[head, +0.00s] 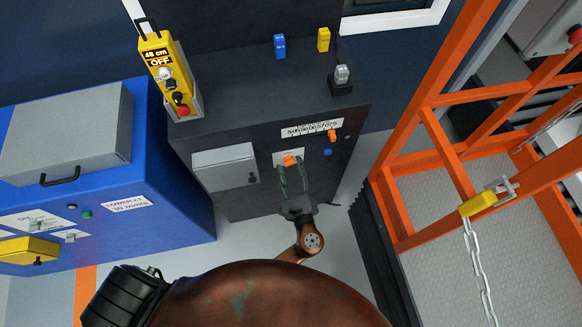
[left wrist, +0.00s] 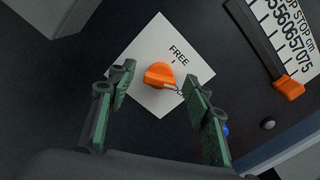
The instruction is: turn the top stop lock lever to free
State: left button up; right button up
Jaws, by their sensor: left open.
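The top stop lock lever (left wrist: 160,75) is an orange knob on a white plate (left wrist: 146,50) marked FREE and, partly hidden, LOCK. Its white mark points down-right, toward the LOCK lettering. In the head view the orange lever (head: 290,160) sits on the front of the dark cabinet. My left gripper (head: 293,179) is open in front of the plate. In the left wrist view the fingers of my left gripper (left wrist: 160,80) stand left and right of the lever, with visible gaps; no contact shows. My right gripper is not in view.
The top stop scale (head: 312,128) with its orange slider (left wrist: 289,89) is above right of the plate. A grey box (head: 225,167) is to its left. A yellow control pendant (head: 165,75) hangs at upper left. An orange frame (head: 440,135) stands to the right.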

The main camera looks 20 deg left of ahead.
pick_arm(q)
jog(key=c, duration=1.1)
jog(key=shift+c, duration=0.2)
jog(key=shift+n, duration=0.8)
jog(key=shift+s+f+n+b, duration=0.15)
jog(key=shift+n+b, duration=0.9)
jog(key=shift+n, duration=1.6)
jog(key=shift+w+f+n+b, duration=0.1)
jog(key=shift+n+b, duration=0.9)
jog(key=shift+n, duration=1.65)
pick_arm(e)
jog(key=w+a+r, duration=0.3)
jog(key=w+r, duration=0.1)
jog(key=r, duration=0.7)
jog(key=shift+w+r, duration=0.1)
